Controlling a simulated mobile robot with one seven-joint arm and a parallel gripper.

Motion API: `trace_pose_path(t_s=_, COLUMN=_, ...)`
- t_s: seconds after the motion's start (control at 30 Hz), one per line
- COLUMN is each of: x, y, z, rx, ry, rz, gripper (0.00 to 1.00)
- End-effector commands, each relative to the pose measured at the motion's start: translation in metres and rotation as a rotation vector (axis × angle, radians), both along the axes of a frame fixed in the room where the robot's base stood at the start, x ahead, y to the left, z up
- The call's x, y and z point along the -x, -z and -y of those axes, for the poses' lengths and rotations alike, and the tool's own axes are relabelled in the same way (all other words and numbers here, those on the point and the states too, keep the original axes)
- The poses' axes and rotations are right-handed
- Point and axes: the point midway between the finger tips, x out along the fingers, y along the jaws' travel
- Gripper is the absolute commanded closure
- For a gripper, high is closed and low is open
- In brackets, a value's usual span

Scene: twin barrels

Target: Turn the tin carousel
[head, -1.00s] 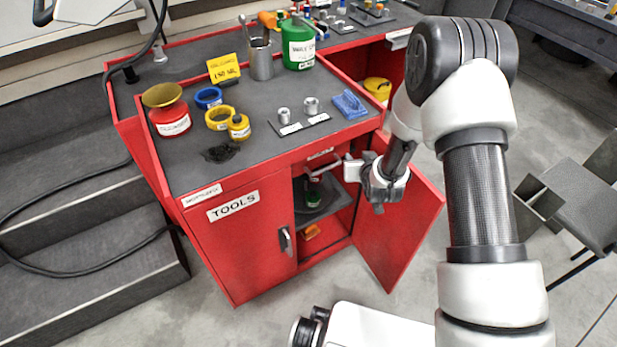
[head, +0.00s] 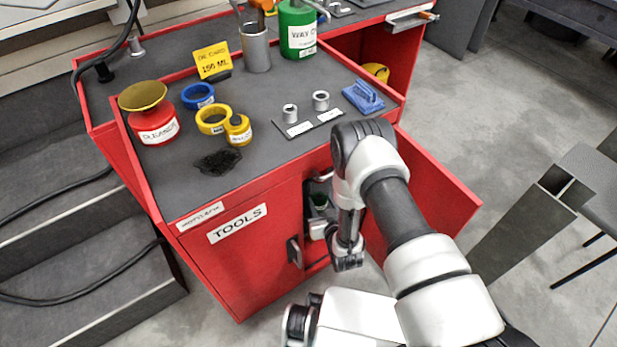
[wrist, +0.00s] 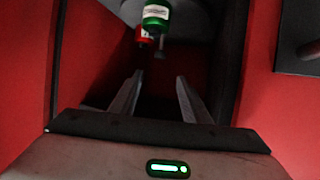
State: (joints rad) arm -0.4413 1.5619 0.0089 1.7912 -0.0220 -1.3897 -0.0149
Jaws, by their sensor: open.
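The tin carousel (wrist: 198,24) shows as a grey round surface at the top of the wrist view, inside the red cabinet. A green tin (wrist: 157,14) with a white label stands on it, and a red tin (wrist: 142,36) shows partly behind.
The red tool cabinet's right door (head: 440,190) stands open beside my arm; its left door handle (head: 295,252) is close by on the left. Cabinet walls are near both sides of my gripper. A chair (head: 590,185) stands at the right. The floor between is clear.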

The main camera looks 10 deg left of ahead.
Motion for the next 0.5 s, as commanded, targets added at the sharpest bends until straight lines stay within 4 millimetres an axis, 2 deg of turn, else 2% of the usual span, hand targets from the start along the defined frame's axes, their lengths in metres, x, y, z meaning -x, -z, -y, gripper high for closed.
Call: trace_pose_path(t_s=0.5, x=-0.091, y=0.044, z=-0.046, rx=-0.002, ry=0.000, rz=0.004, gripper=0.57)
